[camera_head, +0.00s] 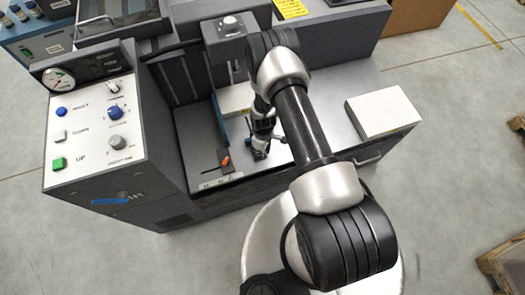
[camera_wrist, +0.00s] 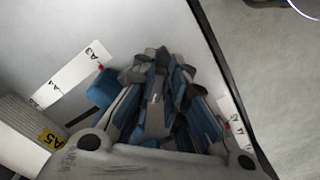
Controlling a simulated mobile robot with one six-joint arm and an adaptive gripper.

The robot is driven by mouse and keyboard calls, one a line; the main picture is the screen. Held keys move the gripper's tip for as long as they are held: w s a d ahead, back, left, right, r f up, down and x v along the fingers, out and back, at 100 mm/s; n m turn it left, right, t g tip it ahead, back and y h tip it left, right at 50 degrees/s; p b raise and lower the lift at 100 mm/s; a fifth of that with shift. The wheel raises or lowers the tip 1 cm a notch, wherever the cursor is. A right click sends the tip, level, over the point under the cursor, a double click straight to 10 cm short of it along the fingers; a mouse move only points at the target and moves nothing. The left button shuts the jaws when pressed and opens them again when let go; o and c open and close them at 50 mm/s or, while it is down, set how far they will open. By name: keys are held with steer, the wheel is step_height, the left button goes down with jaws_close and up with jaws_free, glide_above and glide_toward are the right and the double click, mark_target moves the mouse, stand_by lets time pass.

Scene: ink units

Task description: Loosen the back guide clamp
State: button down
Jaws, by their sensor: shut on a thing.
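My gripper (camera_head: 260,150) points down at the machine's light bed, right of a blue guide strip (camera_head: 217,117). In the wrist view my gripper (camera_wrist: 160,65) has its fingers drawn together around a small dark grey part, which I take as the back guide clamp. The fingers hide most of it, so I cannot tell its turn. A blue block (camera_wrist: 103,88), probably part of a guide, shows just left of the fingers. An orange lever (camera_head: 226,160) on a dark slide lies left of my gripper in the head view.
A control panel (camera_head: 92,125) with buttons, knobs and a gauge (camera_head: 58,79) stands at the left. A white paper stack (camera_head: 383,112) lies on the right of the bed. A size strip (camera_wrist: 72,75) with A3 marks lies beside the gripper. A dark column (camera_head: 228,45) rises behind.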

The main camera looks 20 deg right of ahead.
stand_by(0.4)
steer(key=c, duration=1.6)
jaws_free()
steer(key=shift+r, duration=0.1)
step_height(320, 180, up, 12)
